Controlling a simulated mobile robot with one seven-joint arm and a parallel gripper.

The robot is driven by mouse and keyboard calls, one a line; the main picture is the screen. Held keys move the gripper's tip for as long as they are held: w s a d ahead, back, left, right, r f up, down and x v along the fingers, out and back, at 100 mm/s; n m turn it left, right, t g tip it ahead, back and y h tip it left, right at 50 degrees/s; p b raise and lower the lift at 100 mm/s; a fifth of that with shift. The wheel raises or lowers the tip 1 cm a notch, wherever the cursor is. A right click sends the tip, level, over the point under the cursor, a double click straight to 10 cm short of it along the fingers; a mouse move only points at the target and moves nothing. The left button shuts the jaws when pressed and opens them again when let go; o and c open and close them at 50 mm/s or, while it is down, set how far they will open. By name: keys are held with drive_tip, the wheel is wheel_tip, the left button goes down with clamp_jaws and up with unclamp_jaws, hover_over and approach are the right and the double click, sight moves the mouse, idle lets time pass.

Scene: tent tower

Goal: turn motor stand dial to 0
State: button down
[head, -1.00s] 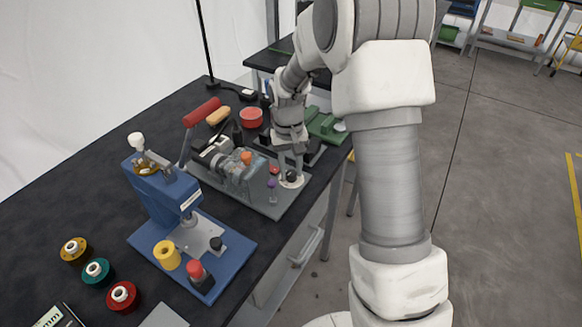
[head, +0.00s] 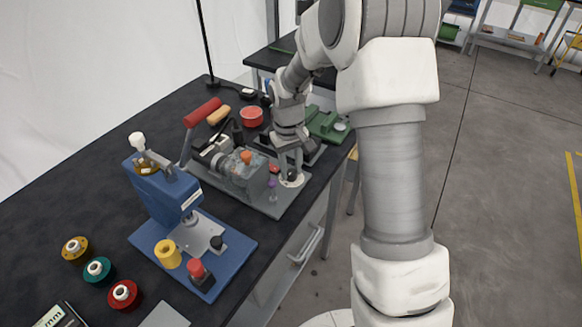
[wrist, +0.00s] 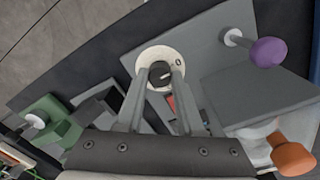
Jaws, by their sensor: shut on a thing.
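The motor stand (head: 240,180) is a grey machine on a grey base plate on the black bench. Its dial (wrist: 160,74) is a black knob on a white round plate at the plate's corner. A "0" mark shows on the white plate (wrist: 178,63), right of the knob in the wrist view. My gripper (wrist: 160,76) is shut on the knob, one finger on each side. In the head view my gripper (head: 291,172) reaches down to the dial from above and partly hides it. The knob's pointer is too small to read surely.
A purple knob (wrist: 269,52) and an orange knob (wrist: 293,152) stand near the dial on the motor stand. A blue press (head: 165,195) stands at the near left, with several coloured spools beside it. A green machine (head: 325,122) stands behind.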

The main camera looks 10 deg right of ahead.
sight(289, 173)
drive_tip(key=c, duration=0.5)
unclamp_jaws()
drive_tip(key=shift+c, duration=0.2)
drive_tip(key=shift+r, duration=0.1)
wheel_tip(289, 173, up, 17)
drive_tip(key=p, duration=0.1)
drive_tip(key=shift+a+r+p, duration=0.15)
drive_tip(key=shift+a+p, duration=0.2)
drive_tip(key=shift+s+r, duration=0.1)
drive_tip(key=s+r+m+t, duration=0.1)
drive_tip(key=s+r, duration=0.3)
drive_tip(key=s, duration=0.2)
drive_tip(key=s+r+t, duration=0.2)
drive_tip(key=s+r, duration=0.1)
drive_tip(key=s, duration=0.3)
drive_tip(key=s+m+t, duration=0.1)
drive_tip(key=s+t, duration=0.1)
drive_tip(key=s, duration=1.1)
drive_tip(key=shift+s+d+f+t, duration=0.15)
drive_tip(key=shift+d+f+t, duration=0.15)
drive_tip(key=shift+d+f, duration=0.15)
